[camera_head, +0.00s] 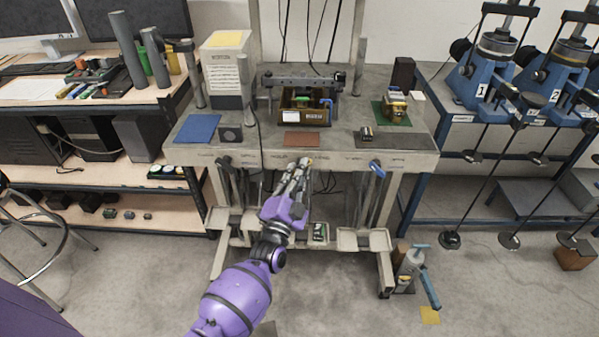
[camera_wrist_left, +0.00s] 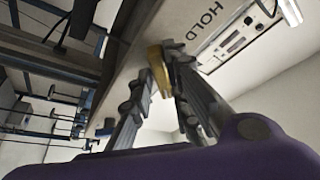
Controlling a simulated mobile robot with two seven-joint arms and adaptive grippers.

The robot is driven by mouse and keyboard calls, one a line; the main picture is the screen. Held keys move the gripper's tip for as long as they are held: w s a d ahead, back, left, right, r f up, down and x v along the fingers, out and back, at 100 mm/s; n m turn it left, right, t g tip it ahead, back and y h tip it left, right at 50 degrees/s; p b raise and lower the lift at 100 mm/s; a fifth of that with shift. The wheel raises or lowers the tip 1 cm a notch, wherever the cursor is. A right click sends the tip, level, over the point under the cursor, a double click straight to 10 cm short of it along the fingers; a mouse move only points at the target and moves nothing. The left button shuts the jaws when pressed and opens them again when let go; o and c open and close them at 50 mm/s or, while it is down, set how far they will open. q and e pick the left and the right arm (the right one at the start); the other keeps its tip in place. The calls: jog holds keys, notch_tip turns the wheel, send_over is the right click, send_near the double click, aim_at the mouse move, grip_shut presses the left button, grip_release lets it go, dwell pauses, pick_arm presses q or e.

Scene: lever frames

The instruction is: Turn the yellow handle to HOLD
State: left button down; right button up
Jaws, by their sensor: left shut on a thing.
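The yellow handle (camera_wrist_left: 158,72) sits at the front edge of the bench, between the two fingers of my left gripper (camera_wrist_left: 163,66) in the left wrist view. My left gripper (camera_head: 298,167) is shut on it. In the head view only a small bit of the yellow handle (camera_head: 308,161) shows at the fingertips, and the rest is hidden. The HOLD label (camera_wrist_left: 206,22) is printed on the bench's front face, right of the handle in the wrist view. The handle's exact angle is hard to tell. My right gripper is not in view.
A blue handle (camera_head: 377,168) is on the same front face to the right, and a dark handle (camera_head: 225,162) to the left. The bench top (camera_head: 340,150) holds a blue mat, a brown box and small parts. A small blue-handled device (camera_head: 409,262) stands on the floor.

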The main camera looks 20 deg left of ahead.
pick_arm(q)
jog(key=shift+a+r+n, duration=0.1)
jog(key=shift+n, duration=0.3)
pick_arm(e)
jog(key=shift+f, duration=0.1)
pick_arm(q)
jog(key=n+g+y+b, duration=0.1)
jog(key=n+y, duration=0.3)
jog(key=n, duration=0.4)
jog(key=n+g+y+b, duration=0.1)
jog(key=n+y, duration=0.2)
jog(key=n, duration=0.5)
jog(key=n+g+y+b, duration=0.1)
jog(key=n+y, duration=0.3)
jog(key=n, duration=0.4)
jog(key=shift+n+y+b, duration=0.3)
jog(key=shift+b, duration=0.15)
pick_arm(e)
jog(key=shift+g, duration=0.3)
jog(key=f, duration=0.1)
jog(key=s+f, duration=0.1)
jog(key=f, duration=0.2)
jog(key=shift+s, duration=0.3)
pick_arm(q)
jog(key=shift+g, duration=0.3)
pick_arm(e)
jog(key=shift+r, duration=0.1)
